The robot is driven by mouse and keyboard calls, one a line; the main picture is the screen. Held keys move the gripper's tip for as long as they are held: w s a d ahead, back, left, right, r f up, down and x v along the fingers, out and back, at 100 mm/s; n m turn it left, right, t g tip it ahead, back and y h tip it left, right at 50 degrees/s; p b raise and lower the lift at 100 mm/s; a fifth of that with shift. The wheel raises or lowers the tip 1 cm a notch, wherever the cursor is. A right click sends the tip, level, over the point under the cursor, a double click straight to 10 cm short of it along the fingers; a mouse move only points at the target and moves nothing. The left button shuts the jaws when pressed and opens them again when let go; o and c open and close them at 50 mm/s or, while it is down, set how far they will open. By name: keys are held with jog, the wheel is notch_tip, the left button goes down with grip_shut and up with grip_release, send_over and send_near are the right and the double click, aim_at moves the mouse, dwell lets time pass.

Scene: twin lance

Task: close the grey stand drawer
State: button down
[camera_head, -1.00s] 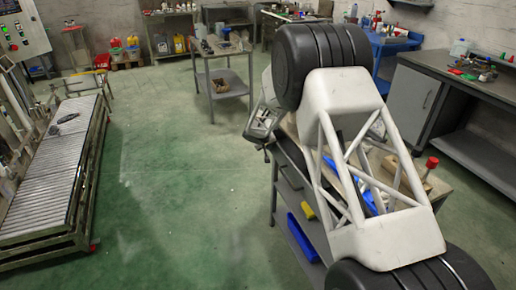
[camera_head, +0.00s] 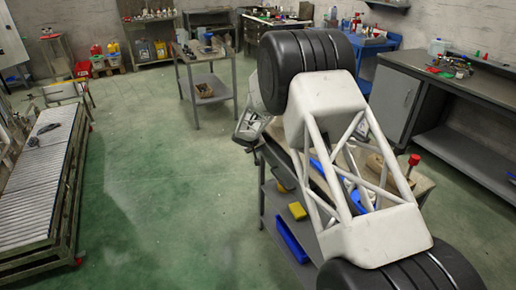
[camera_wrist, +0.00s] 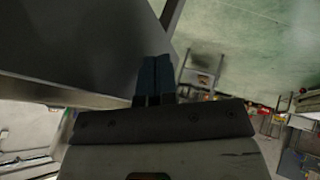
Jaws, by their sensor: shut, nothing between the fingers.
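The grey stand (camera_head: 263,203) is on the right in the head view, largely behind my arm. It has a worktop and a lower shelf. Its drawer area under the top (camera_head: 282,172) is partly hidden, and I cannot tell how far the drawer is out. In the wrist view my gripper's fingers (camera_wrist: 153,77) are together and empty, in front of a large dark grey panel (camera_wrist: 85,40). I cannot tell whether they touch it.
A blue bin (camera_head: 290,240) and a yellow item (camera_head: 297,211) are on the stand's lower shelf. A roller conveyor (camera_head: 38,195) stands at the left, a grey cart (camera_head: 207,82) at the back and a grey cabinet (camera_head: 398,100) at the right. The green floor between is clear.

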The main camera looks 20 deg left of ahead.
jog(key=s+a+r, duration=0.3)
jog(key=s+r, duration=0.5)
jog(key=shift+s, duration=0.2)
dwell(0.4)
dwell(0.4)
jog(key=s+d+f+n+t+h, duration=0.1)
jog(key=s+d+f+n+h, duration=0.2)
jog(key=s+d+n, duration=0.3)
jog(key=s+d+f+n+t+h, duration=0.2)
jog(key=s+d+n+h, duration=0.3)
jog(key=s, duration=0.7)
jog(key=s+d+f+n+t+h, duration=0.2)
jog(key=s+d+f+n+h, duration=0.2)
jog(key=s+d+n, duration=0.4)
jog(key=shift+s+d+f, duration=0.35)
jog(key=shift+s+f, duration=0.25)
jog(key=shift+s, duration=0.4)
jog(key=shift+w+d, duration=0.15)
